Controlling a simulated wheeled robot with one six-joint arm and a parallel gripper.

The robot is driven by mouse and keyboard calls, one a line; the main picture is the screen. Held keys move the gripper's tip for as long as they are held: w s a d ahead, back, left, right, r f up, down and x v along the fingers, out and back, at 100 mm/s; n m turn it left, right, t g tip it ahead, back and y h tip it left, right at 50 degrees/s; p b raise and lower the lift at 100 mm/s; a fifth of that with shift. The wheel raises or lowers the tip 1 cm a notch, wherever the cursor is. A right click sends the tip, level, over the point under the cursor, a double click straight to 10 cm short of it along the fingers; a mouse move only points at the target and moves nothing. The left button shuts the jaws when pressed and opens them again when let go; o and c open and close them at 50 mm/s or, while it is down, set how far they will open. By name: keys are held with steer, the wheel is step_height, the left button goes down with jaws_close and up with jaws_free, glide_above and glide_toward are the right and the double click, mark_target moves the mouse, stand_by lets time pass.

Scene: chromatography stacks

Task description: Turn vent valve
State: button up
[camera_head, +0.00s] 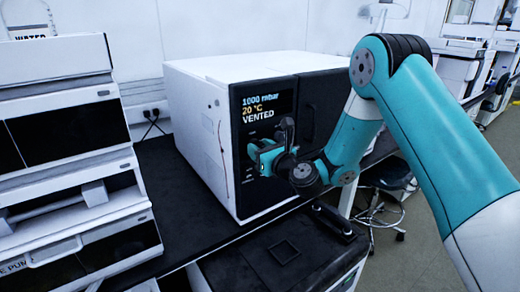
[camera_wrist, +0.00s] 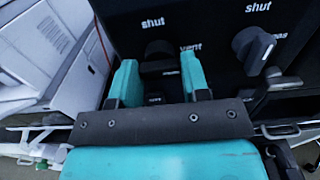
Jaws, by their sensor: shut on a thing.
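The vent valve (camera_wrist: 158,57) is a dark knob on the black front panel of a white cabinet (camera_head: 205,125). "shut" is printed above it and "vent" to its right. My gripper (camera_head: 265,155) is at this panel, below the lit display. In the wrist view, the teal fingers of my gripper (camera_wrist: 159,75) are on either side of the knob and shut on it. The fingers and wrist hide part of the knob, and its exact angle is hard to tell. The display (camera_head: 262,107) reads 1000 mbar, 20 °C, VENTED.
A second dark knob (camera_wrist: 253,46), with "shut" above it and a partly hidden label, is to the right. A stack of white instruments (camera_head: 70,130) stands left on the dark bench (camera_head: 170,190). A stool (camera_head: 388,185) is at right.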

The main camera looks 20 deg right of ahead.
steer(key=shift+d, duration=0.1)
steer(key=shift+n+b, duration=3.8)
steer(key=shift+n, duration=5.2)
steer(key=o, duration=0.9)
